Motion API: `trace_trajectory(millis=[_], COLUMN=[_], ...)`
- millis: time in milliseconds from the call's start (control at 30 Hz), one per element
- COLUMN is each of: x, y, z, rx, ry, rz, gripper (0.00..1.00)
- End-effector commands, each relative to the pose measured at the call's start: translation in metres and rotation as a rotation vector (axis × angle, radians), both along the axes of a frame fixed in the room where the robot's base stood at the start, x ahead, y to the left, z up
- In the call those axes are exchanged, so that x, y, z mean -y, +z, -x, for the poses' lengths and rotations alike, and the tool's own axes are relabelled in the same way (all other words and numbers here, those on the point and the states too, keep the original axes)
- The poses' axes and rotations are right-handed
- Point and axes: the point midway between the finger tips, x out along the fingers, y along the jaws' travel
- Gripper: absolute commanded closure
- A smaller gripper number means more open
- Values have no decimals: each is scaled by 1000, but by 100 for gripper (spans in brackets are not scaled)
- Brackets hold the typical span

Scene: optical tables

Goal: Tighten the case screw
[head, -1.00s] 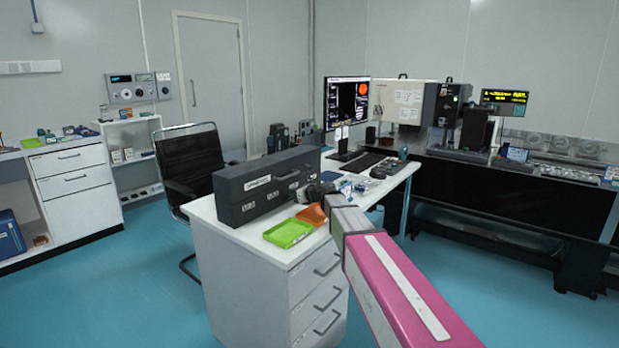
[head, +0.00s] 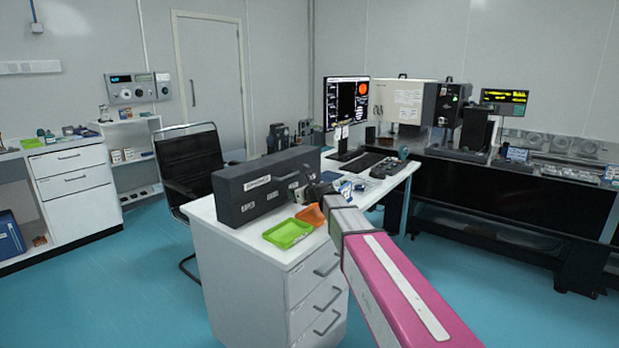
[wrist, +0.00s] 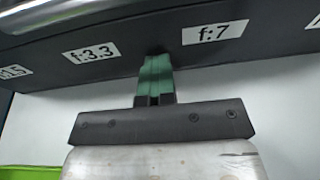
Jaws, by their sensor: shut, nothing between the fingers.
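The dark grey case (head: 262,190) stands on the white desk, with a handle on its front and small white labels. In the wrist view the case (wrist: 140,62) fills the top, with labels reading f:3.3 and f:7. My gripper (wrist: 156,62) is shut, its green fingers together and empty. Its fingertips are at the case face between these two labels; whether they touch it I cannot tell. The case screw cannot be made out; the fingertips may cover it. In the head view my arm reaches to the case's right end, and the fingers are too small to make out.
A green tray (head: 287,233) and an orange tray (head: 311,215) sit on the desk (head: 238,238) in front of the case. A monitor (head: 346,103) stands behind on the right. A black chair (head: 190,163) is behind the desk on the left. Blue floor is open at left.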

Motion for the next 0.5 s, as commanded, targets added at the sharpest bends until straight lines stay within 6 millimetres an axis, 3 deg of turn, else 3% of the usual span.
trace_trajectory(millis=[33, 500], x=[-17, -21], y=[2, -2], z=[2, 7], rx=[-14, -16], ry=[31, 31], rz=[-22, -21], gripper=[100, 100])
